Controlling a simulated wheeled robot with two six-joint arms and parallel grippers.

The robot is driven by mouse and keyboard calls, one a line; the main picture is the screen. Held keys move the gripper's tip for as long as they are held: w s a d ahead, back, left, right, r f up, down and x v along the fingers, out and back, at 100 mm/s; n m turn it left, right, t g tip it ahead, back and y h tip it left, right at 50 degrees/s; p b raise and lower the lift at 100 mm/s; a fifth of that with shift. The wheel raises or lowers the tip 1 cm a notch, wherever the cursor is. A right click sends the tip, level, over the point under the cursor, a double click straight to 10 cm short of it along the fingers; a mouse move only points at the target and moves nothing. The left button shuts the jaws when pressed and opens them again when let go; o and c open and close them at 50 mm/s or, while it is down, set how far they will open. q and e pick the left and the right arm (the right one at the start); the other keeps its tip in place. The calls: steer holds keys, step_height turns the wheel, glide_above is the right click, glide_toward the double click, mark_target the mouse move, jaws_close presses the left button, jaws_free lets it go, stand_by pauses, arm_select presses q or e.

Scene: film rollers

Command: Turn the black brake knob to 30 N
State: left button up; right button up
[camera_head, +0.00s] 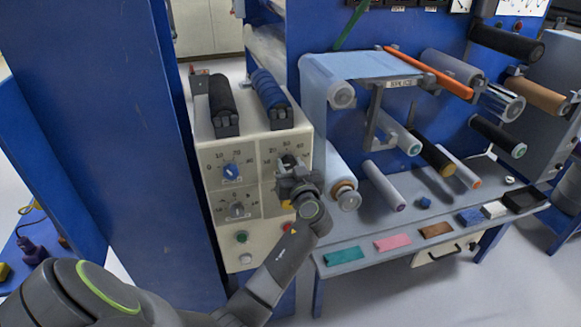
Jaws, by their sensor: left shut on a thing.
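A cream control box (245,254) carries several dials on its front. My left gripper (289,164) is at the upper right dial and is shut on the black brake knob there. The gripper and wrist cover most of that knob and the lower part of its scale, so I cannot read where its pointer stands. The lower left dial has a dark grey knob (237,210). My right gripper is not in view.
A black roller (222,97) and a blue roller (268,89) lie on top of the box. A green button (241,237) sits low on its front. To the right, a blue frame holds film rollers, with an orange bar (430,72) and a grey shelf (420,211) below.

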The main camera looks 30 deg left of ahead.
arm_select(q)
steer(key=m, duration=0.4)
steer(key=shift+b, duration=0.35)
steer(key=m, duration=0.3)
steer(key=shift+r+m, duration=0.1)
steer(key=shift+m, duration=0.3)
steer(key=m+p, duration=0.1)
steer(key=m, duration=0.3)
steer(key=shift+m+p, duration=0.3)
steer(key=shift+p, duration=0.1)
steer(key=shift+m+p, duration=0.85)
steer(key=shift+m, duration=1.35)
steer(key=o, duration=1)
steer(key=shift+w, duration=0.1)
steer(key=shift+f, duration=0.2)
